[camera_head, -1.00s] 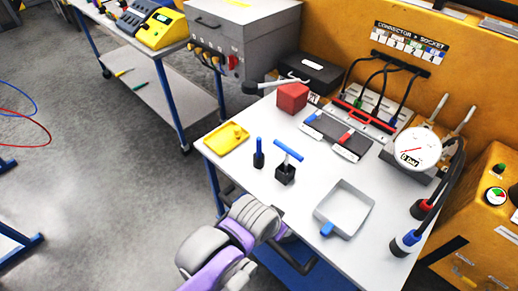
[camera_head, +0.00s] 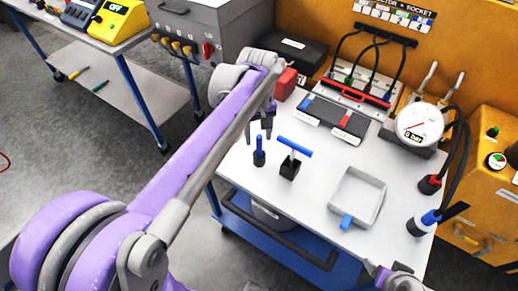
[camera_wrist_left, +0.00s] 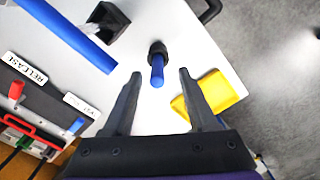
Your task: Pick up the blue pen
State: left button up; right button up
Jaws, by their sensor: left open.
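The blue pen (camera_head: 259,143) stands upright in a small black holder (camera_head: 259,158) near the left side of the white table. In the left wrist view the pen (camera_wrist_left: 157,71) points up toward the camera, between the open fingers. My left gripper (camera_head: 260,132) hangs fingers-down just behind and above the pen in the head view. It is open and empty; its fingertips (camera_wrist_left: 160,74) lie on either side of the pen in the picture, with no clear contact. My right gripper is not seen.
A blue T-handled tool (camera_head: 294,147) stands in a black block beside the pen. A grey open tray (camera_head: 358,197), a red block (camera_head: 286,83) and a connector panel stand farther off. A gauge (camera_head: 420,124) is at right.

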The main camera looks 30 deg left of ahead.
aim_at(259, 147)
pick_arm(q)
jog(key=shift+f, duration=0.7)
jog(key=f, duration=0.5)
jog(key=shift+w, duration=0.3)
jog(key=shift+c, duration=0.2)
grip_shut()
